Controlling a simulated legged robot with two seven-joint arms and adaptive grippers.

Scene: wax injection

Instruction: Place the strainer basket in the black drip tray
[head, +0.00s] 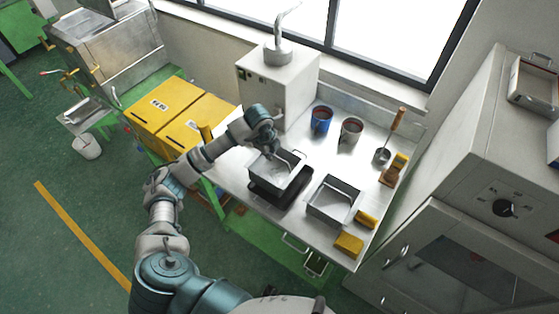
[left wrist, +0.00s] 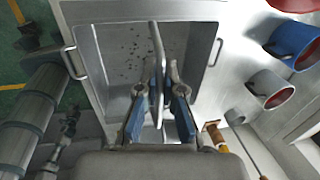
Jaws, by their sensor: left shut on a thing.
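The strainer basket (head: 290,187) is a grey metal box with side handles. Its perforated inside (left wrist: 125,48) fills the upper middle of the left wrist view. In the head view it sits over the black drip tray (head: 263,194), whose dark rim shows below and in front of it. I cannot tell whether the basket touches the tray. My left gripper (head: 271,153) is at the basket's back left side, its blue-padded fingers (left wrist: 158,105) shut on the basket's upright metal handle (left wrist: 157,60). My right gripper is not in view.
A second metal box (head: 321,207) stands right of the tray on the steel table (head: 237,178). Blue (head: 321,120) and grey (head: 350,132) pots and a ladle (head: 382,154) are at the back right. Yellow blocks (head: 348,244) lie near the right front. A white machine (head: 280,88) stands behind.

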